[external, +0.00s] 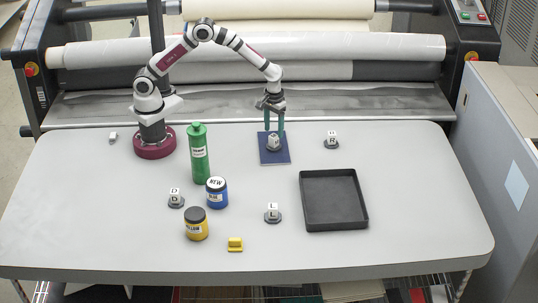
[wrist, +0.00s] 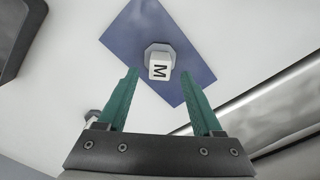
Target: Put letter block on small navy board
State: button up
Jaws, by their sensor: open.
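A white letter block marked M (wrist: 159,71) sits on a grey hexagonal base on the small navy board (wrist: 187,42). In the external view the block (external: 273,143) is near the middle of the navy board (external: 283,158), below my fingers. My gripper (external: 274,131) is open, pointing down over the board. In the wrist view its green fingers (wrist: 160,74) stand apart, one to each side of the block, with gaps showing. Other letter blocks on grey bases are D (external: 175,195), L (external: 273,211) and R (external: 331,138).
A green bottle (external: 198,155), a blue jar (external: 216,193) and a yellow jar (external: 196,226) stand left of centre. A yellow piece (external: 235,244) lies near the front. A black tray (external: 333,226) is at the right. The laminator rollers (external: 400,47) run behind the table.

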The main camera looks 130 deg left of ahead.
aim_at(274, 136)
notch_tip(274, 136, up, 7)
jog(key=s+d+r+m, duration=0.3)
jog(key=d+r+m, duration=0.25)
jog(key=d, duration=0.35)
jog(key=s+d+r+m, duration=0.4)
jog(key=d+m, duration=0.2)
jog(key=d, duration=0.2)
jog(key=s+d+f+m+y, duration=0.1)
jog(key=s+d+m, duration=0.3)
jog(key=s+m, duration=0.2)
jog(key=s+d+f+m, duration=0.1)
jog(key=s+d+m, duration=0.4)
jog(key=s, duration=0.4)
jog(key=shift+m+y, duration=0.4)
jog(key=shift+m, duration=0.15)
